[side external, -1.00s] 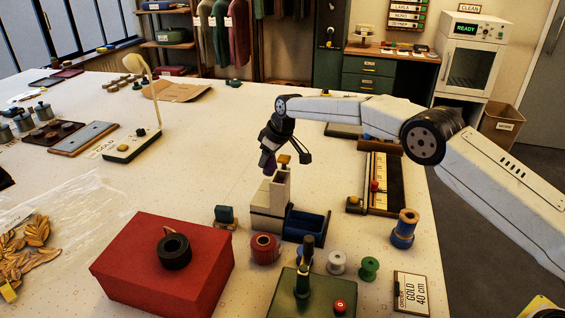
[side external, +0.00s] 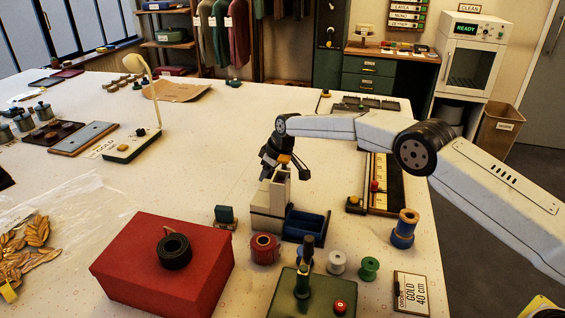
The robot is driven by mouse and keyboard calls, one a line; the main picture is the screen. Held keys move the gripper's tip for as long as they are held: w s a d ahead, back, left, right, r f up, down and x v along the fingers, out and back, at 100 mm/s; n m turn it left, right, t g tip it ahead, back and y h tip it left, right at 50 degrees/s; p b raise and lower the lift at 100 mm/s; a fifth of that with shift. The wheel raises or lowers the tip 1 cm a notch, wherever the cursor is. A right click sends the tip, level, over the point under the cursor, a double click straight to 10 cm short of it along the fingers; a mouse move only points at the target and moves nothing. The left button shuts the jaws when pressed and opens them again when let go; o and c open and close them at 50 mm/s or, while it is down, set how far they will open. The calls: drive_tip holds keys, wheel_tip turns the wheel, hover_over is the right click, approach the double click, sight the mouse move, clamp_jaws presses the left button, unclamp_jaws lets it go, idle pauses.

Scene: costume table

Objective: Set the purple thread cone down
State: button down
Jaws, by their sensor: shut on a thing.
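A blue open bin (side external: 307,224) adjoins the machine. Red (side external: 265,249), white (side external: 336,262), green (side external: 369,268) and blue (side external: 404,229) spools stand in front and to the right. A red box (side external: 165,262) is front left. The table behind the machine is clear.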

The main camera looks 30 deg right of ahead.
drive_tip(key=shift+f, duration=0.1)
drive_tip(key=shift+c, duration=1.1)
unclamp_jaws()
drive_tip(key=v, duration=1.2)
drive_tip(key=shift+d, duration=0.1)
